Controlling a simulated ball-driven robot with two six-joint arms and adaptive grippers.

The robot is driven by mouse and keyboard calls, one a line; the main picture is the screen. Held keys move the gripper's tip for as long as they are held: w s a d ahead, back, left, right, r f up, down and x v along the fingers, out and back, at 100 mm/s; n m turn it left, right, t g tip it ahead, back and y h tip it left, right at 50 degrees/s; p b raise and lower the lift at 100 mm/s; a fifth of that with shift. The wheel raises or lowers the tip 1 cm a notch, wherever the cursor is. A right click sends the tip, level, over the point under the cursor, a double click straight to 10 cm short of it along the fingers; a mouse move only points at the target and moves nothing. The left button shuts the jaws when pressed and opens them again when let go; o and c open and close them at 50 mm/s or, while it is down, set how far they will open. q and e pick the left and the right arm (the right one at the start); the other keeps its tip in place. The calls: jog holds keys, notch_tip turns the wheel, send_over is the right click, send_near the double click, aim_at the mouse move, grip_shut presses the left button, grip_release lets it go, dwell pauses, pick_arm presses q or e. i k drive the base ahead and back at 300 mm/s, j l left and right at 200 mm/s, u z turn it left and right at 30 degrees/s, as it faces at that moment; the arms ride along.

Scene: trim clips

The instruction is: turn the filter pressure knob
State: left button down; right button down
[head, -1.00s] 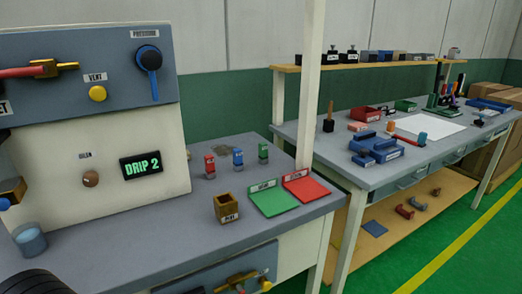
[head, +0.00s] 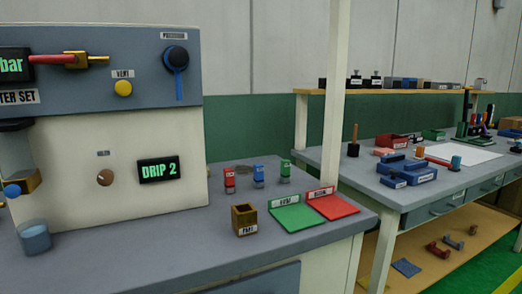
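A red and brass fitting (head: 72,60) and a display ending in "bar" (head: 14,65) are further left. A DRIP 2 display (head: 158,169) is on the white housing below. Neither of my grippers shows in the head view.
On the bench stand a brown box (head: 244,219), a green tray (head: 298,218), a red tray (head: 336,206) and small red, blue and green items (head: 258,176). A white post (head: 336,100) rises at the bench's right back. A second workbench (head: 415,190) stands beyond.

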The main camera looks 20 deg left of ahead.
aim_at(178, 57)
jog(key=u, duration=1.75)
